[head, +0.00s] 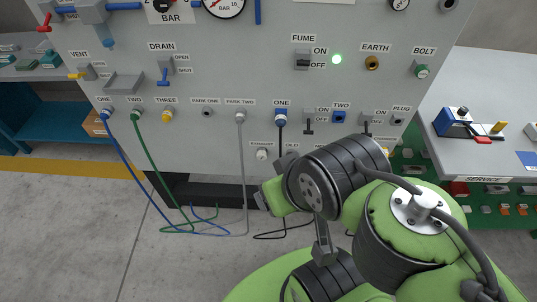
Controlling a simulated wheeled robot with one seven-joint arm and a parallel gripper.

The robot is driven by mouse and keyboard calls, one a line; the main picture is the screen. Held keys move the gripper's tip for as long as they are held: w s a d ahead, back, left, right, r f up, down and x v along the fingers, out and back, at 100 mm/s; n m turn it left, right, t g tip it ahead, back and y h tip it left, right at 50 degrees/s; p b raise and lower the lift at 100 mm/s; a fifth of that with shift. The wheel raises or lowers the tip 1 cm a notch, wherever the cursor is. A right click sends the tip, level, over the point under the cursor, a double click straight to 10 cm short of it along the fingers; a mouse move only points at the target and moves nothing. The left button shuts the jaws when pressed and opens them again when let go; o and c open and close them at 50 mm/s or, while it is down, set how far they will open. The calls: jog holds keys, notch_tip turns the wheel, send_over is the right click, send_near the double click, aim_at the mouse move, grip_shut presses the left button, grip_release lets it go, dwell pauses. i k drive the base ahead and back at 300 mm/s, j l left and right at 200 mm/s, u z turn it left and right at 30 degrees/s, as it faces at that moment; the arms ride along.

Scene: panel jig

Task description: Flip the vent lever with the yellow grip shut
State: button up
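The vent lever (76,76) has a yellow grip and sits at the left edge of the grey panel, under the VENT label (79,54). Its grip sticks out to the left from a small grey mount (88,71), about level. No position marks can be read beside it. My arm is folded at the lower right, far from the lever. My gripper's fingers cannot be made out among the arm links, and nothing of mine touches the lever.
A drain lever (164,76) with a blue grip and a grey tray-like ledge (124,83) are right of the vent lever. A red-gripped lever (45,22) is above it. Blue and green cables (137,119) hang below. Open floor lies at the lower left.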

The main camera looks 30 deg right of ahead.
aim_at(72, 76)
jog(key=i+j+u, duration=0.25)
jog(key=u, duration=0.2)
jog(key=i+j+u, duration=0.25)
jog(key=u, duration=0.2)
jog(key=i+u, duration=0.7)
jog(key=u, duration=0.25)
jog(key=i+l+u, duration=0.1)
jog(key=i+u, duration=0.2)
jog(key=u, duration=0.15)
